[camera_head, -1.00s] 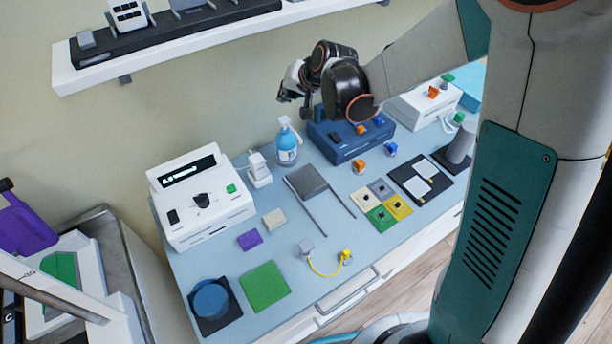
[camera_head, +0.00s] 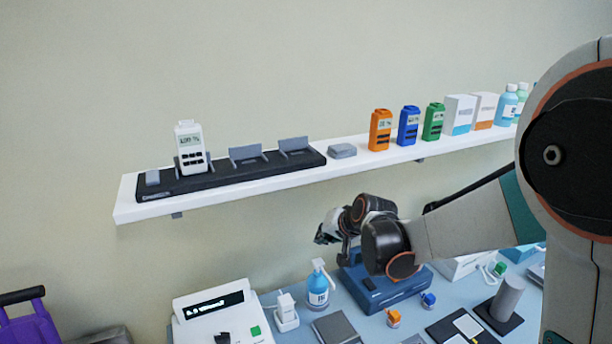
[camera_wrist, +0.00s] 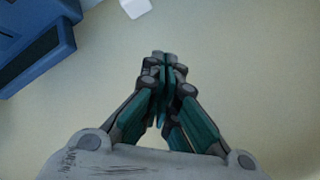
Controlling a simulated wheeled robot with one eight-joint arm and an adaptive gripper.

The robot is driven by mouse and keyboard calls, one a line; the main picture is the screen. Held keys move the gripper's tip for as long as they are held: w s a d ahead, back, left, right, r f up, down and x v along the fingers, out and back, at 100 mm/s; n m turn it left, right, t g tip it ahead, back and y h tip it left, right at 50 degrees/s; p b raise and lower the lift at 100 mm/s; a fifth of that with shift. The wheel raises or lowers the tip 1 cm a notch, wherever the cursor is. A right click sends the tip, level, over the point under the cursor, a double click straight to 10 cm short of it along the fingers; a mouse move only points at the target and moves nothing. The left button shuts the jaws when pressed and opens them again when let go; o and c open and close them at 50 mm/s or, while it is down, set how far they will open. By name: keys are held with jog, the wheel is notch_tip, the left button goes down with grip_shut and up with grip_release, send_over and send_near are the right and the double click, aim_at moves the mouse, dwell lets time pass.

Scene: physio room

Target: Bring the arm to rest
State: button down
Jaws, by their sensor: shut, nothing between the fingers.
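My gripper (camera_head: 325,237) is at the end of my arm, which reaches in from the right in the head view. It hangs in the air above the table, below the wall shelf, near the blue box-shaped device (camera_head: 385,290). In the wrist view the fingers of my gripper (camera_wrist: 162,58) meet at their tips, with nothing between them. A blue device (camera_wrist: 38,45) shows at the upper left of the wrist view, apart from the fingers.
The wall shelf (camera_head: 240,184) holds a black dock (camera_head: 225,176) with a white handset (camera_head: 190,148), then orange, blue and green handsets, boxes and bottles. The wall above the shelf is bare.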

jog(key=s+d+r+n+h+b, duration=0.1)
jog(key=s+d+r+b, duration=0.15)
jog(key=s, duration=0.55)
jog(key=s+d+r+n+h+b, duration=0.15)
jog(key=s+d, duration=0.25)
jog(key=s, duration=0.4)
jog(key=s+d+f+h+b, duration=0.1)
jog(key=s+d+f, duration=0.1)
jog(key=s, duration=0.6)
jog(key=s+d+f+g+b, duration=0.1)
jog(key=s+d, duration=0.3)
jog(key=s, duration=0.5)
jog(key=shift+d+f+n+h+b, duration=0.2)
jog(key=shift+f+n+h+b, duration=0.15)
jog(key=shift+b, duration=0.15)
jog(key=shift+w+r, duration=0.1)
jog(key=shift+w, duration=0.05)
dwell(0.5)
